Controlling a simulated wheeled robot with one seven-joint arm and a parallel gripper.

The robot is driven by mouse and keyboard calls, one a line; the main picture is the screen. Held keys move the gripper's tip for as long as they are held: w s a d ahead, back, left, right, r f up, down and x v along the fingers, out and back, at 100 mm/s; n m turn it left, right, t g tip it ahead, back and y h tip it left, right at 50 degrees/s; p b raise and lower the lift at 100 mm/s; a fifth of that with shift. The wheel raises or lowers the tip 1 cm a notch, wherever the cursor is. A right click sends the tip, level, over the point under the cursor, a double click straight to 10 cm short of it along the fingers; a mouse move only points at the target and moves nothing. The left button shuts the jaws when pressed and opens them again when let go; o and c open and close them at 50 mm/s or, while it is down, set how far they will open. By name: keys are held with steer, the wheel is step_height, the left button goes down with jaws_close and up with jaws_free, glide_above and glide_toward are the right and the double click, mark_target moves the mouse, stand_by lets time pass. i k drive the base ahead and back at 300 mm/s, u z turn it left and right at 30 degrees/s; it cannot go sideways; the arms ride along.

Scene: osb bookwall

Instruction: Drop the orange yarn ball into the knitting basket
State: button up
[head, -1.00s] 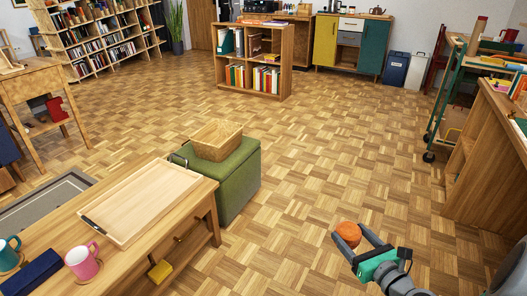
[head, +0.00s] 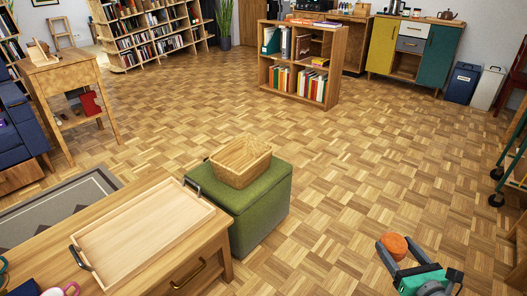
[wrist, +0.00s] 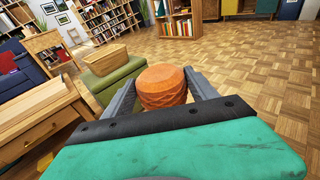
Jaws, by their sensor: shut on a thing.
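My gripper (head: 392,254) is shut on the orange yarn ball (head: 394,245), held in the air over the parquet at the lower right of the head view. In the wrist view the ball (wrist: 162,86) sits between both fingers. The knitting basket (head: 241,163), a tan woven box with an open top, rests on a green ottoman (head: 262,208), left of and apart from my gripper. The basket also shows in the wrist view (wrist: 105,61), left of the ball. Its inside floor is only partly visible.
A wooden table (head: 200,262) with a wooden tray (head: 143,228) stands left of the ottoman. A low bookcase (head: 333,62) stands at the back. A green cart (head: 508,165) is at the right edge. The parquet between gripper and ottoman is clear.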

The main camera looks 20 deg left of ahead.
mark_target(243, 162)
steer(key=u, duration=0.45)
steer(key=i, duration=1.1)
steer(key=u, duration=1.6)
steer(key=i, duration=0.55)
steer(key=u, duration=0.5)
